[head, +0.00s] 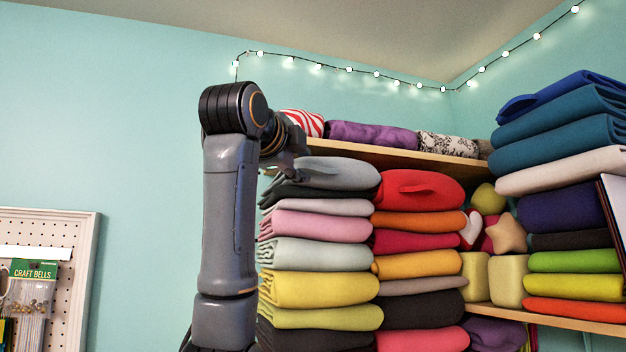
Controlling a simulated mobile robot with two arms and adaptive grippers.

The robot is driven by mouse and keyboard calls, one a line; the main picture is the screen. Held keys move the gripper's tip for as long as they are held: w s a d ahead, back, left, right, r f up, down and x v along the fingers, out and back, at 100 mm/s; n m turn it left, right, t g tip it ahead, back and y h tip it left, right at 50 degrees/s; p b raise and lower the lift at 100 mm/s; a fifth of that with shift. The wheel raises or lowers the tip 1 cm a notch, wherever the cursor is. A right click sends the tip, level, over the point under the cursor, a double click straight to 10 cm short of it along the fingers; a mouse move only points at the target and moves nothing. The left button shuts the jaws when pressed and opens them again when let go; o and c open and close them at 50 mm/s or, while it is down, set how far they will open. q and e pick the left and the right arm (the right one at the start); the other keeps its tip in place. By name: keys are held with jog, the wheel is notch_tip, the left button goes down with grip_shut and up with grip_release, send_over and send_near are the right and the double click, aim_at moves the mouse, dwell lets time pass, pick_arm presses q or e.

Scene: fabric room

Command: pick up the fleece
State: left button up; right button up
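Several folded soft fabrics that look like fleece lie stacked on the shelf. A light grey one (345,173) tops the left stack, and a red one (421,190) tops the stack beside it. I cannot tell which one is the fleece of the task. My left arm rises at the left of these stacks and bends toward them at the top. My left gripper (290,166) is beside the left end of the grey fabric. I cannot tell whether it touches the fabric. Its fingers are small, dark and partly hidden by my arm. My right gripper is not in view.
An upper wooden shelf board (385,155) sits just above the stacks and bears rolled fabrics (372,135). Another tall stack (557,130) stands at the right. Star and heart cushions (507,234) fill the gap. A pegboard (70,228) hangs at the left. The wall between is clear.

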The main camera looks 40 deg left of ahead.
pick_arm(q)
jog(key=x, duration=0.3)
jog(key=shift+f+p, duration=0.15)
jog(key=shift+p, duration=0.15)
jog(key=shift+s, duration=0.2)
jog(key=shift+s+d, duration=0.15)
grip_shut()
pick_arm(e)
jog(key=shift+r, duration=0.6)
pick_arm(q)
jog(key=shift+r, duration=0.25)
